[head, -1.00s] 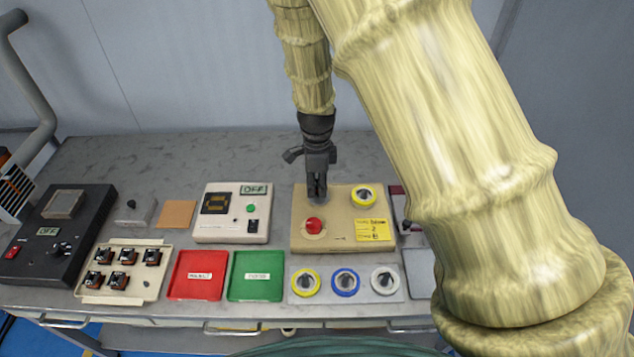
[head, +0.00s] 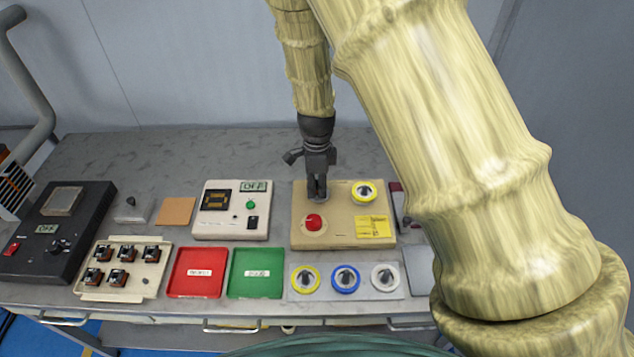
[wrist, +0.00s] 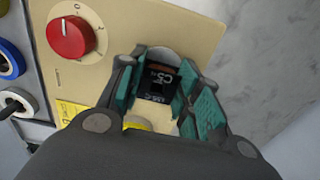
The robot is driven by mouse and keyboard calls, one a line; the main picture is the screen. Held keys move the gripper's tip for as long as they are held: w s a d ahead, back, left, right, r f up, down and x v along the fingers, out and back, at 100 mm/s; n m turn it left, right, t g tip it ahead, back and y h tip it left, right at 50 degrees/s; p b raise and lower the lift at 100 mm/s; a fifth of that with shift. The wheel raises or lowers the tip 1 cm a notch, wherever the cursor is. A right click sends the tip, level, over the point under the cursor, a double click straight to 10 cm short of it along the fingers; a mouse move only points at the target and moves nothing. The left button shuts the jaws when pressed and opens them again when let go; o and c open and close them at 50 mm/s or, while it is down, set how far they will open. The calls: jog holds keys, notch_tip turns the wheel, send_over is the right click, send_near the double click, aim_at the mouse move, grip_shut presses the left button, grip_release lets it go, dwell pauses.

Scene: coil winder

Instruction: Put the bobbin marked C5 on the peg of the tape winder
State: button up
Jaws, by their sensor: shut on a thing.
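The bobbin marked C5 (wrist: 160,79) is between the teal-padded fingers of my gripper (wrist: 165,90) in the wrist view, its dark label facing the camera. My gripper (head: 317,196) is shut on it and points down at the back left part of the beige tape winder (head: 335,240). A round pale metal part shows just beyond the bobbin in the wrist view. The peg itself is hidden, so I cannot tell whether the bobbin is around it. The winder carries a red knob (head: 314,222), a yellow tape roll (head: 364,191) and a yellow label (head: 375,227).
Yellow, blue and white rolls (head: 345,279) lie in front of the winder. A red tray (head: 197,284), a green tray (head: 257,286) and a beige holder (head: 97,290) with several bobbins are to the left. A white tester (head: 230,228) reading OFF stands beside the winder.

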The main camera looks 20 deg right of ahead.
jog(key=shift+f, duration=0.3)
jog(key=o, duration=1.1)
jog(key=shift+r, duration=0.15)
notch_tip(320, 180, up, 7)
jog(key=shift+r, duration=0.15)
